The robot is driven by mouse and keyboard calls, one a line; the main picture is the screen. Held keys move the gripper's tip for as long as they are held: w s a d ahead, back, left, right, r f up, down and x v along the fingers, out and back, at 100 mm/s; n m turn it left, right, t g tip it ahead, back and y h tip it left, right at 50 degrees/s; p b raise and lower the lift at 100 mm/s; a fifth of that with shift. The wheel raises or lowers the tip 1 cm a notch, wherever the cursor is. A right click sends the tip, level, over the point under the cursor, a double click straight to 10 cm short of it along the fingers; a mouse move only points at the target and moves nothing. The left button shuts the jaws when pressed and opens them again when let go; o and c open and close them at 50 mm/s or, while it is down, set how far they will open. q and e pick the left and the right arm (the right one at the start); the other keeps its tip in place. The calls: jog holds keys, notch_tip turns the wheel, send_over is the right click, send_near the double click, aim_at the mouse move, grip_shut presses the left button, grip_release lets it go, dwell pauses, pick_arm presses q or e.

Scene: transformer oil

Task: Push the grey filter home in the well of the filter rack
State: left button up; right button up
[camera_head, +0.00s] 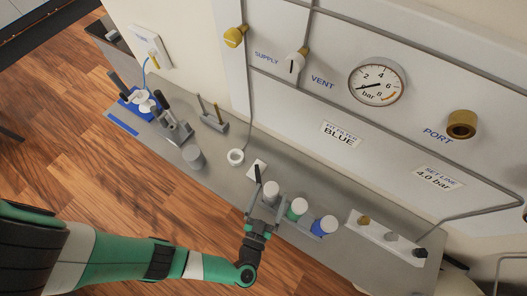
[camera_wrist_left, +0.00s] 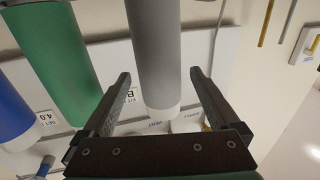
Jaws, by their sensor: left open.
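The grey filter (camera_head: 268,201), a cylinder with a white cap, stands at the left end of the filter rack (camera_head: 303,239) in the head view. In the left wrist view the grey filter (camera_wrist_left: 160,50) lies between the fingers of my left gripper (camera_wrist_left: 160,73). The left gripper (camera_head: 268,190) is open, with a finger on either side and visible gaps. The green filter (camera_head: 294,213) and blue filter (camera_head: 320,230) stand beside it; they also show in the wrist view. The filter's lower end and the well are hidden in the head view. My right gripper is out of view.
A light block with several fittings (camera_head: 385,237) is right of the rack. A grey cylinder (camera_head: 193,157), white ring (camera_head: 235,157) and tool stands occupy the left bench. The panel with gauge (camera_head: 377,83) and port (camera_head: 461,124) rises behind. Some bench between is bare.

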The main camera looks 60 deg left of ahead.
pick_arm(q)
jog(key=v, duration=0.7)
jog(key=shift+s+d, duration=0.2)
jog(key=shift+s, duration=0.05)
jog(key=shift+r, duration=0.1)
